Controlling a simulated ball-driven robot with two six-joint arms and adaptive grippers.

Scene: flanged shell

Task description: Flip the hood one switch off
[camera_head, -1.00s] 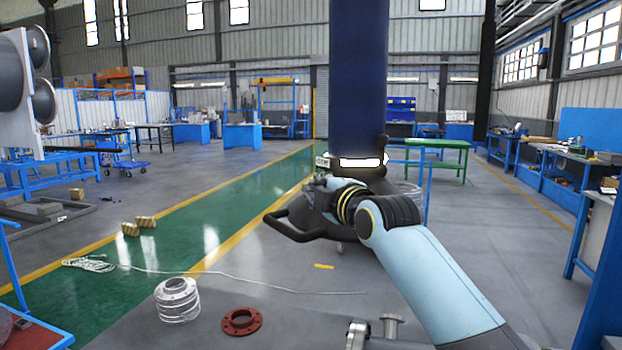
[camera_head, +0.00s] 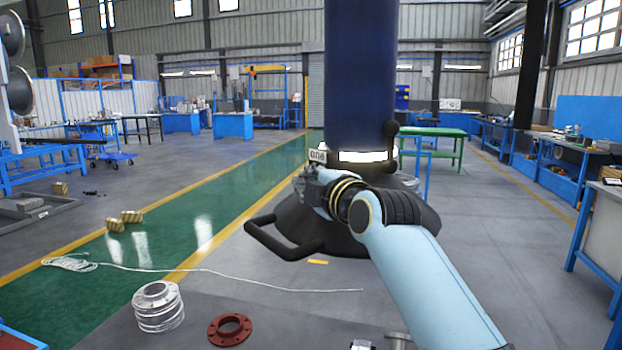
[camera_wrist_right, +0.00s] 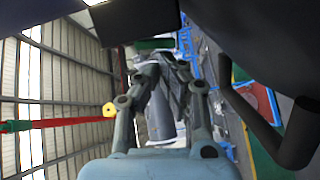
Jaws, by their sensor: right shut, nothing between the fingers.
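The hood (camera_head: 400,236) is a dark flared cone with a loop handle (camera_head: 285,243) on its left, hanging under a thick blue duct (camera_head: 360,70). A small label reading "one" (camera_head: 318,156) sits near its top left, beside a bright white strip (camera_head: 362,156). A dark upright lever with rounded ends (camera_head: 391,148) stands right of the strip; I cannot tell whether it is the switch. My right gripper (camera_head: 308,186) is just below the label, in front of the hood; its fingers are shut and empty in the wrist view (camera_wrist_right: 165,62). My left gripper is out of view.
A white flanged shell (camera_head: 158,306) and a red flange ring (camera_head: 229,330) lie on the floor at lower left. A pale cord (camera_head: 215,271) runs across the floor. A green table (camera_head: 432,133) stands behind. Open grey floor lies right of the hood.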

